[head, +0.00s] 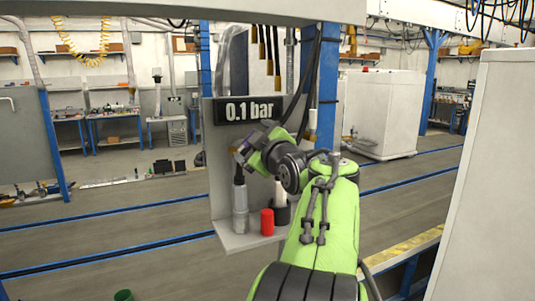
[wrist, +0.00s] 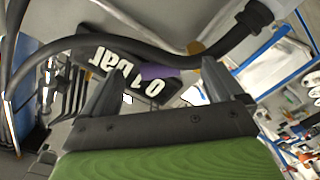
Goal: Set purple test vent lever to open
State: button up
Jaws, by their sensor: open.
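The purple test vent lever (wrist: 157,73) shows in the wrist view as a short purple block in front of the display panel. It lies between the two fingertips of my gripper (wrist: 158,82), seen beyond them; I cannot tell whether either finger touches it. The fingers are apart, with nothing clamped between them. In the head view my gripper (head: 243,152) is at the panel just below the black "0.1 bar" display (head: 249,109). My arm and gripper hide most or all of the lever there. The lever's set position cannot be told.
A red cylinder (head: 267,222) and a grey bottle-like part (head: 240,213) stand on the station's small shelf (head: 228,240) below my gripper. Dark hoses (head: 313,75) hang beside the display. A blue post (head: 327,85) stands behind. A tall grey cabinet (head: 490,180) is at right.

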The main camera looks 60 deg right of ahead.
jog(key=v, duration=1.1)
jog(key=shift+b, duration=0.45)
